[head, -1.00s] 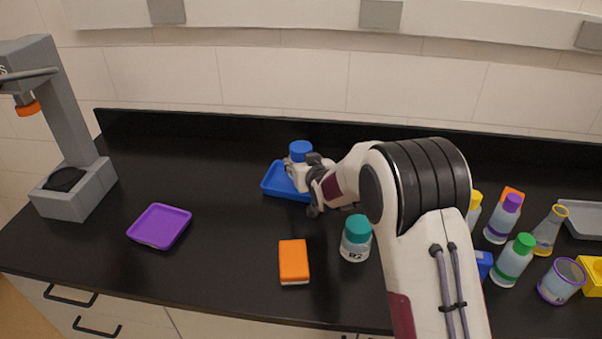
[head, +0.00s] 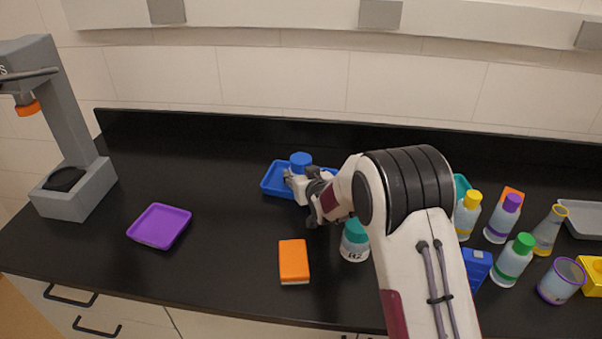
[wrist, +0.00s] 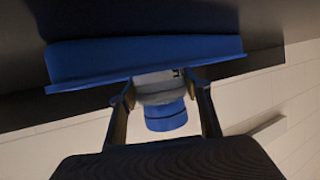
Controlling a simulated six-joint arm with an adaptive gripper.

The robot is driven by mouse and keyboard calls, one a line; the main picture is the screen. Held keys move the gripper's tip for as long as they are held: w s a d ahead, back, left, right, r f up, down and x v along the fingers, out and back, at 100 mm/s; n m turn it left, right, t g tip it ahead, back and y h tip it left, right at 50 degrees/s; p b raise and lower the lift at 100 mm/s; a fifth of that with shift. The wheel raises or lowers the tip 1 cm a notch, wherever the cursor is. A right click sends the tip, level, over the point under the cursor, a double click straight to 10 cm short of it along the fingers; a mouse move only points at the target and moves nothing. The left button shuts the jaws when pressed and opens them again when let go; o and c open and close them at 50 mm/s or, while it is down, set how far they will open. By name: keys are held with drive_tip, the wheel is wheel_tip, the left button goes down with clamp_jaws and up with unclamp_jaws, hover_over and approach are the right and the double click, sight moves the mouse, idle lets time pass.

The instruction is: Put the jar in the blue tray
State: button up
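The jar with a blue lid (head: 300,159) is upright over the blue tray (head: 272,184), at the tray's right part. My gripper (head: 300,184) is shut on the jar from the right and front, hiding most of its body. In the wrist view the jar's blue lid (wrist: 166,116) and pale body show between the two fingers (wrist: 163,92), and the blue tray (wrist: 140,58) lies right at the jar's base. I cannot tell for sure whether the base touches the tray floor.
A jar with a teal lid (head: 355,241) stands in front, close under my arm. An orange and white block (head: 294,261) and a purple tray (head: 160,226) lie to the left. Several bottles, a beaker (head: 561,281) and a flask (head: 547,231) crowd the right.

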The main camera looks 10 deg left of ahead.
drive_tip(key=shift+o, duration=0.6)
drive_tip(key=shift+r, duration=0.15)
drive_tip(key=shift+s, duration=0.1)
drive_tip(key=shift+s+d+r, duration=0.2)
drive_tip(key=shift+s+r, duration=0.1)
drive_tip(key=shift+s, duration=0.1)
drive_tip(key=shift+v, duration=5.4)
drive_tip(key=shift+f, duration=0.1)
